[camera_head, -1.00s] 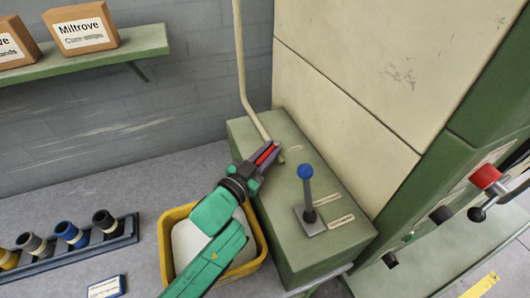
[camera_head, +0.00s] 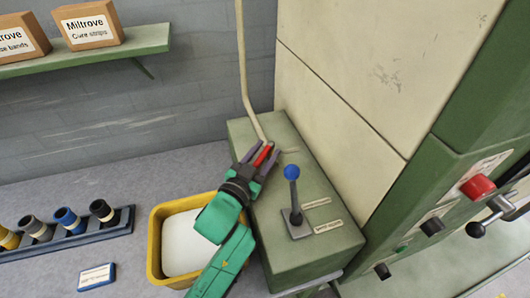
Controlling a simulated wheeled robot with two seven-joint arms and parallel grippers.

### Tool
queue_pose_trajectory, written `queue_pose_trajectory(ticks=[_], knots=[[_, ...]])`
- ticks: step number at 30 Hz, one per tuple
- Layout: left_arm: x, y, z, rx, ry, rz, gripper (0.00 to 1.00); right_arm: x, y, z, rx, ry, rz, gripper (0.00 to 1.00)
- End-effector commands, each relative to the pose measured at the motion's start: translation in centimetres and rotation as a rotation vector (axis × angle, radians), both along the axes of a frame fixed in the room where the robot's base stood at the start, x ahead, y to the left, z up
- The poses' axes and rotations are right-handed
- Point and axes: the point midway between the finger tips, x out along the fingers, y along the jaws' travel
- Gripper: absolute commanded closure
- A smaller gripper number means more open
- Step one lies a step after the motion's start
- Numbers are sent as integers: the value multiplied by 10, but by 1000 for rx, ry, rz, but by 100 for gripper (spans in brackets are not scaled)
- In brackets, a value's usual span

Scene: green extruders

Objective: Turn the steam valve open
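The steam valve appears to be the red handle (camera_head: 262,155) at the foot of the pale pipe (camera_head: 245,80), on top of the green box (camera_head: 310,245). My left gripper (camera_head: 261,157) reaches over the box from the lower left. Its two grey fingers are spread, one on each side of the red handle. I see a gap between the fingers and the handle, and cannot tell if either touches it. The fingers and wrist hide the handle's near end. My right gripper is not in view.
A blue-knobbed lever (camera_head: 293,195) stands on the box, right of my gripper. A yellow bin (camera_head: 155,245) is beside the box. A rack (camera_head: 75,238) of rolls lies left. A tall cream and green machine with a red button (camera_head: 477,187) bounds the right.

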Motion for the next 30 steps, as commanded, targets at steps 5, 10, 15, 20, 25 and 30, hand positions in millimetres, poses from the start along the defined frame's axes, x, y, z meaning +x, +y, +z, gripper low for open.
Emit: queue_pose_trajectory(ticks=[5,10,15,20,25,30], knots=[[0,0,0,1,0,0,49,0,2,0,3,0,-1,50],[-3,1,-1,2,1,0,49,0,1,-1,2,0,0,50],[-25,10,-4,2,3,0,49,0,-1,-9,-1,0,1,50],[-61,24,-6,1,5,-1,49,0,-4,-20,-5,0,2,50],[-98,39,-7,0,5,0,49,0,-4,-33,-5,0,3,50],[-124,51,2,0,5,6,49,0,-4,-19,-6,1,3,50]])
